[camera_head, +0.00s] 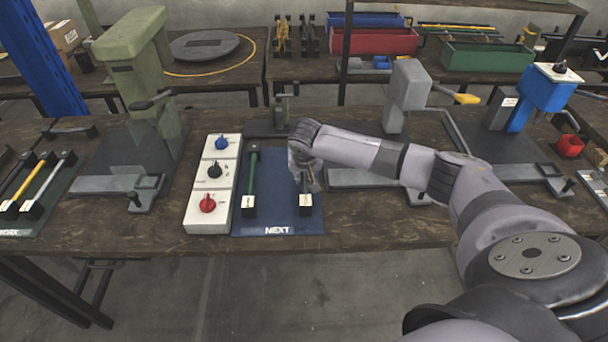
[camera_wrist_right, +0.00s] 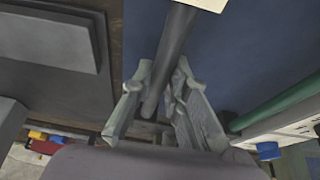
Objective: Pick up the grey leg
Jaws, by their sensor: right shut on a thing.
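The grey leg (camera_head: 305,198) is at the right side of the blue mat marked NEXT (camera_head: 278,222), its near white-labelled end showing and its far part hidden by my right gripper. My right gripper (camera_head: 308,182) reaches down over the leg. In the right wrist view, the dark grey bar of the leg (camera_wrist_right: 172,50) runs between the two fingers (camera_wrist_right: 160,88), which are closed on it. I cannot tell whether the leg is clear of the mat. My left gripper is not in view.
A green leg (camera_head: 251,180) lies on the mat's left side. A white panel (camera_head: 197,222) with blue, black and red knobs stands left of the mat. A green press (camera_head: 142,85) stands further left, and grey and blue presses (camera_head: 541,98) stand right.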

